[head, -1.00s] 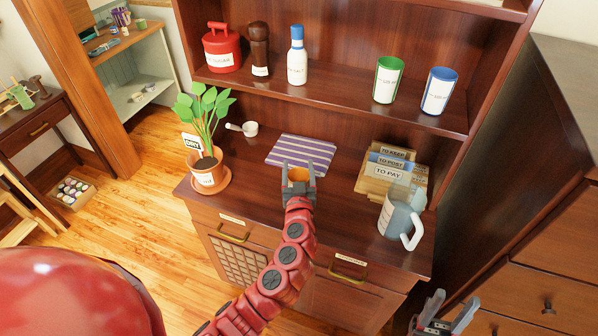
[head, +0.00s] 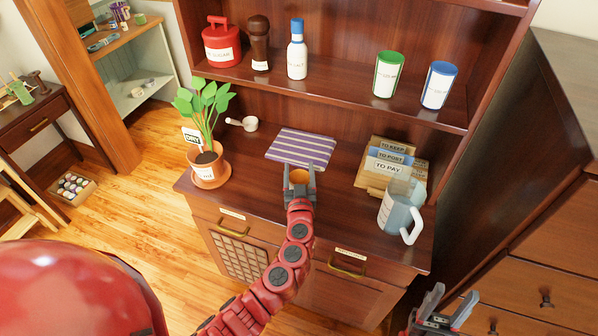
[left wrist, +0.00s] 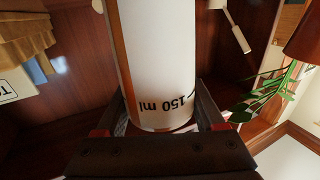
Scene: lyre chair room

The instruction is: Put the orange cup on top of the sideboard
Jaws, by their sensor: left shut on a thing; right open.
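The orange cup (head: 299,176) is between the fingers of my left gripper (head: 299,180), over the front middle of the sideboard top (head: 250,170). In the left wrist view the cup (left wrist: 155,55) shows a white side with an orange band and a "150 ml" marking. The left gripper's fingers (left wrist: 165,120) are shut on it. I cannot tell whether the cup's base touches the sideboard top. My right gripper (head: 440,305) is open and empty, low at the right in front of the sideboard.
A striped purple cloth (head: 301,147) lies behind the cup. A potted plant (head: 208,165) stands left, and a white scoop (head: 248,124) behind it. A letter holder (head: 385,170) and a pitcher (head: 400,212) stand right. The shelf above (head: 340,90) holds several containers.

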